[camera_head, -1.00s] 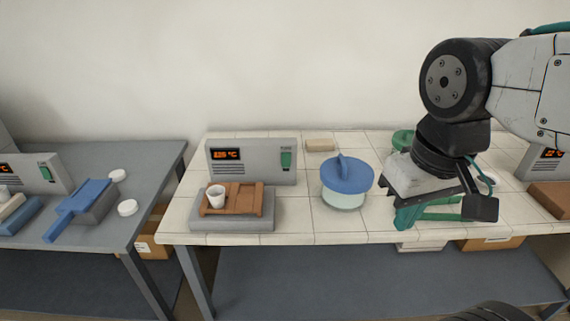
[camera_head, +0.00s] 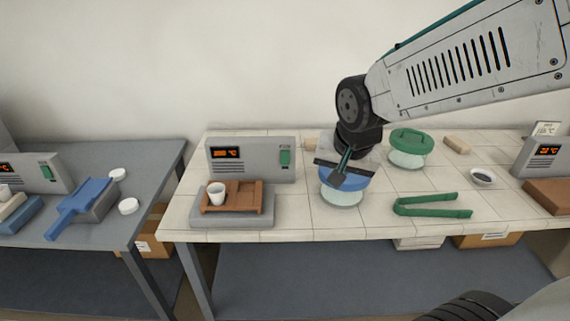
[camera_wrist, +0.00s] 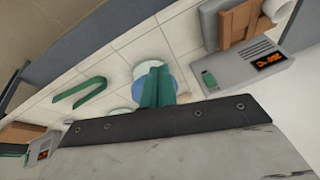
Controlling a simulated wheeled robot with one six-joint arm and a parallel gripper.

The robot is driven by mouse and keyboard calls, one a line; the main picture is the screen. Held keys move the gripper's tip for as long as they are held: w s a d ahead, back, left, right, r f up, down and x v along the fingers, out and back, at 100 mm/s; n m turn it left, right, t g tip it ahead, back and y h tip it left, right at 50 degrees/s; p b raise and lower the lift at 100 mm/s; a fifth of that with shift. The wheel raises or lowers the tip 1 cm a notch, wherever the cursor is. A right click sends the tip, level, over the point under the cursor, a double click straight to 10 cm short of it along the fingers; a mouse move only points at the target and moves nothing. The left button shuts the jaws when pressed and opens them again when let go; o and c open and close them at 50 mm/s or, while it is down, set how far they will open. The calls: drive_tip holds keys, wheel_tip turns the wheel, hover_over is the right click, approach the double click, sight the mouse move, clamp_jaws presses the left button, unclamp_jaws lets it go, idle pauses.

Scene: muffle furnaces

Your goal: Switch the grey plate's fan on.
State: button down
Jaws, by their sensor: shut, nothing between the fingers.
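The grey plate (camera_head: 232,220) stands at the left of the tiled table. Behind it is its upright grey panel (camera_head: 250,174), with an orange temperature display (camera_head: 226,153) and a green switch (camera_head: 285,158); whether the switch is on or off I cannot tell. In the wrist view the switch (camera_wrist: 209,79) and display (camera_wrist: 270,62) are at the upper right. My gripper (camera_head: 337,182) is shut and empty, right of the panel and in front of or over the blue-lidded jar (camera_head: 342,196). It appears apart from the switch. Its green fingers (camera_wrist: 153,82) show in the wrist view.
A brown wooden rack (camera_head: 247,202) with a white cup (camera_head: 216,194) sits on the plate. A green-lidded jar (camera_head: 409,148), green tongs (camera_head: 432,206) and a small dish (camera_head: 482,178) lie to the right. Other panelled units stand at both sides.

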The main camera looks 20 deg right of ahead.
sight(285, 158)
drive_tip(key=w+a+f+m+t, duration=0.2)
drive_tip(key=w+f+m, duration=0.2)
drive_tip(key=w+f, duration=0.2)
drive_tip(key=w+a+f+m+t+y, duration=0.1)
drive_tip(key=w+f+m, duration=0.3)
drive_tip(key=w, duration=0.6)
wheel_tip(285, 158, down, 3)
drive_tip(key=shift+w+a+r+t+y, duration=0.2)
drive_tip(key=shift+w+a+t+y, duration=0.15)
drive_tip(key=shift+a+t, duration=0.35)
drive_tip(key=w+d+f, duration=0.1)
drive_tip(key=w+d, duration=0.1)
drive_tip(key=w, duration=0.6)
drive_tip(key=shift+w+d, duration=0.15)
drive_tip(key=shift+d, duration=0.25)
drive_tip(key=shift+w, duration=0.15)
drive_tip(key=shift+w+d+f, duration=0.1)
drive_tip(key=shift+w+d, duration=0.05)
drive_tip(key=shift+w, duration=0.1)
drive_tip(key=shift+w, duration=0.3)
idle(0.8)
